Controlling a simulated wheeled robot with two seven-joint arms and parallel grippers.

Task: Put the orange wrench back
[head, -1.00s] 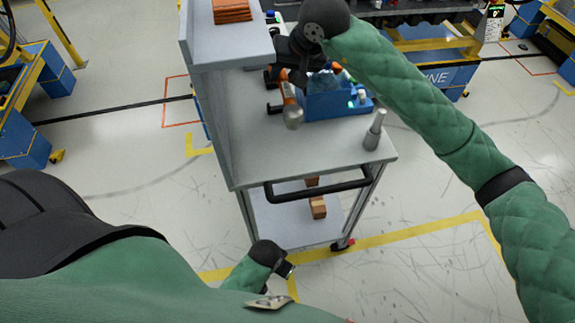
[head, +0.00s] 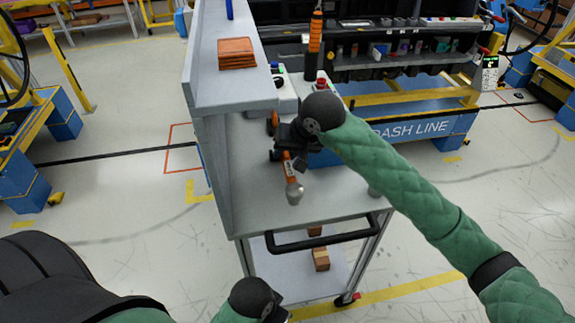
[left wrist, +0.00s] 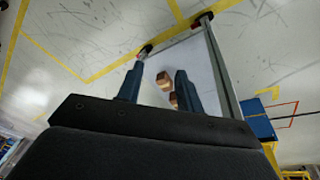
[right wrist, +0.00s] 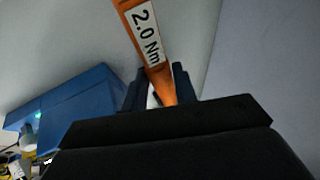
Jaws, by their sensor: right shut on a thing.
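The orange wrench (head: 290,172) has a grey metal end pointing toward me in the head view. In the right wrist view its orange shaft (right wrist: 143,25) carries a white "2.0 Nm" label. I cannot tell whether the wrench touches the top. My left gripper (left wrist: 160,70) is open and empty, low in front of the cart; the head view shows only part of it.
The cart's raised grey side shelf (head: 212,60) holds a stack of orange-brown pieces (head: 236,53). Another orange-handled tool (head: 315,32) stands upright behind the bin. The cart's black handle (head: 322,235) is in front. Brown blocks (head: 320,258) lie on the lower shelf.

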